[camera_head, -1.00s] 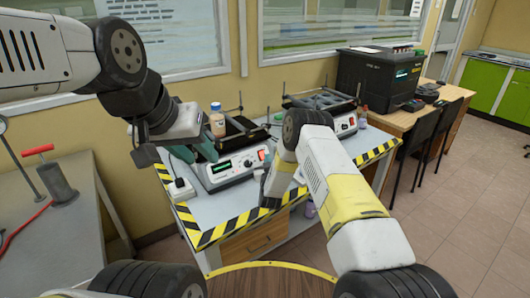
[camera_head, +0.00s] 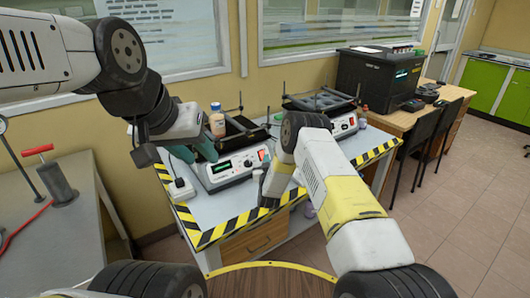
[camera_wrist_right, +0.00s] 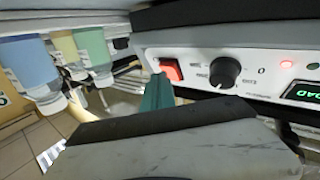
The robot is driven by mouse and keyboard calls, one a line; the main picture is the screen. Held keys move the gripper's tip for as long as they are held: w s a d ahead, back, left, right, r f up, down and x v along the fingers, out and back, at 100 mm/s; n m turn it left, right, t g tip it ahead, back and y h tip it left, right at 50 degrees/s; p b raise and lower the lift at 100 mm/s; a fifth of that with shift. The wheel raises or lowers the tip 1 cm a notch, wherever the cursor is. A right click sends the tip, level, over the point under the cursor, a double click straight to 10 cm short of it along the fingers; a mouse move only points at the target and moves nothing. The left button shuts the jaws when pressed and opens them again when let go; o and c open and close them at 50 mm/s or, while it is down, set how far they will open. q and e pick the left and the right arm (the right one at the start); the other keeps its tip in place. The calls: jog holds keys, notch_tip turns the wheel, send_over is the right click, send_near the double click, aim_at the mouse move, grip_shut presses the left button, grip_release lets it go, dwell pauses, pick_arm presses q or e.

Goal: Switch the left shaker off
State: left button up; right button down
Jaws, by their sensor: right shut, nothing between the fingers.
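The left shaker (camera_head: 232,168) stands on the bench, its front panel facing me with a lit green display. The right wrist view shows a shaker panel upside down, with a red switch (camera_wrist_right: 172,70), a black knob (camera_wrist_right: 224,71), a glowing red light (camera_wrist_right: 287,64) and a lit display (camera_wrist_right: 304,91). My right gripper (camera_wrist_right: 157,92) is shut and empty, its teal tip just beside the red switch; I cannot tell whether they touch. In the head view my right arm hides its fingertips. My left gripper (camera_head: 193,152) is at the left shaker's left side, its teal fingers apart.
A second shaker (camera_head: 343,124) stands behind to the right. A white power strip (camera_head: 181,190) lies at the bench's left. Striped tape (camera_head: 225,228) marks the bench edge. A black machine (camera_head: 378,78) is further back.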

jog(key=shift+w+a+f, duration=0.1)
jog(key=shift+w+f, duration=0.05)
dwell(0.5)
jog(key=shift+s+d+r, duration=0.35)
jog(key=shift+s+r, duration=0.1)
jog(key=shift+s, duration=0.05)
jog(key=s+d+r, duration=0.2)
jog(key=s, duration=0.1)
jog(key=shift+s+d+r, duration=0.15)
jog(key=shift+d+r, duration=0.05)
jog(key=shift+r, duration=0.2)
dwell(0.3)
